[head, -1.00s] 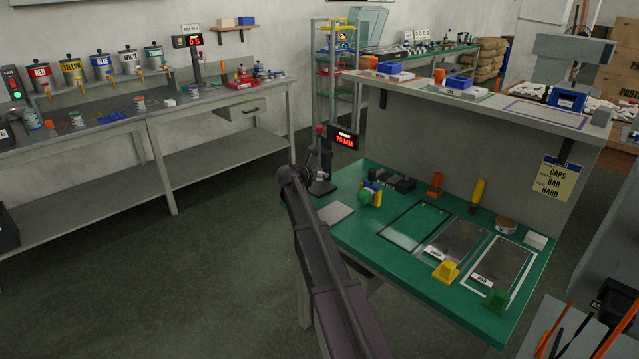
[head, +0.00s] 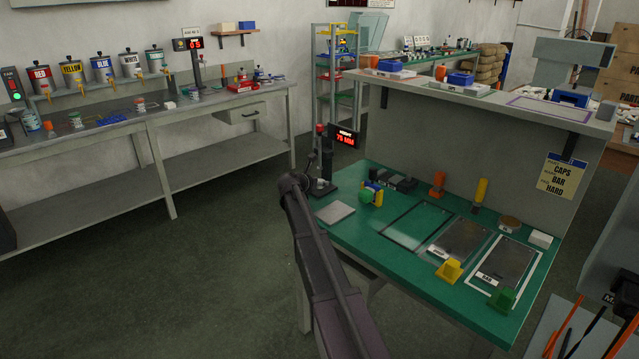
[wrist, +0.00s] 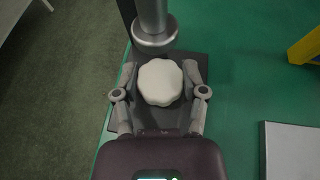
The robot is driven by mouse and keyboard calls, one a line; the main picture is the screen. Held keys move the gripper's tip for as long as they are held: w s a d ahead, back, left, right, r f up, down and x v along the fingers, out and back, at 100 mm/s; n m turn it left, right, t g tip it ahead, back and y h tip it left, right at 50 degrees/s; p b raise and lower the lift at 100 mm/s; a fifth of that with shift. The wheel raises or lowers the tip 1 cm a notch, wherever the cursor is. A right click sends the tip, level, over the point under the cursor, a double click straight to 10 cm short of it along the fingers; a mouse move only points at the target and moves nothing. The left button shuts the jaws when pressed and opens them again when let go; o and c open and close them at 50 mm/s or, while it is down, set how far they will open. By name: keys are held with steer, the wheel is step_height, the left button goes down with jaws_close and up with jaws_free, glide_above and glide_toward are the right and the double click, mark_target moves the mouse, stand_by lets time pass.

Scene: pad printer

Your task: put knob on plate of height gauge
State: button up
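The knob (wrist: 160,82) is pale, off-white and lobed, seen from above in the wrist view. My gripper (wrist: 160,76) has one finger on each side of it, and both appear to touch its sides. The height gauge stands at the left end of the green bench, with its red display (head: 345,137) reading 75 MM. Its round metal spindle (wrist: 153,35) hangs just beyond the knob in the wrist view. The gauge's dark plate (wrist: 196,62) lies beneath the knob; whether the knob touches it I cannot tell. In the head view the knob is not clearly visible.
A light grey square plate (head: 335,213) lies on the green bench (head: 370,237) near the gauge. A yellow and blue item with a green knob (head: 371,194) stands to its right. Dark blocks (head: 396,181) lie behind. The bench's left edge is close to the gauge.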

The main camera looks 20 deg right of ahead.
steer(key=o, duration=0.4)
steer(key=shift+o, duration=0.2)
steer(key=shift+r, duration=0.1)
steer(key=p+v, duration=0.5)
steer(key=v, duration=0.7)
steer(key=shift+r, duration=0.1)
stand_by(0.5)
steer(key=s+a+f+m+g+y, duration=0.2)
steer(key=s+a+m, duration=0.4)
steer(key=s, duration=0.6)
steer(key=s+a+f+m+g+y, duration=0.2)
steer(key=s+a+f+m+y, duration=0.3)
steer(key=s+m, duration=0.5)
steer(key=s+a+f+m+g+y, duration=0.3)
steer(key=s+a+m, duration=0.3)
steer(key=s, duration=0.7)
steer(key=shift+s+a+f+m+y, duration=0.4)
steer(key=shift+f+m+y, duration=0.4)
steer(key=shift+m, duration=0.3)
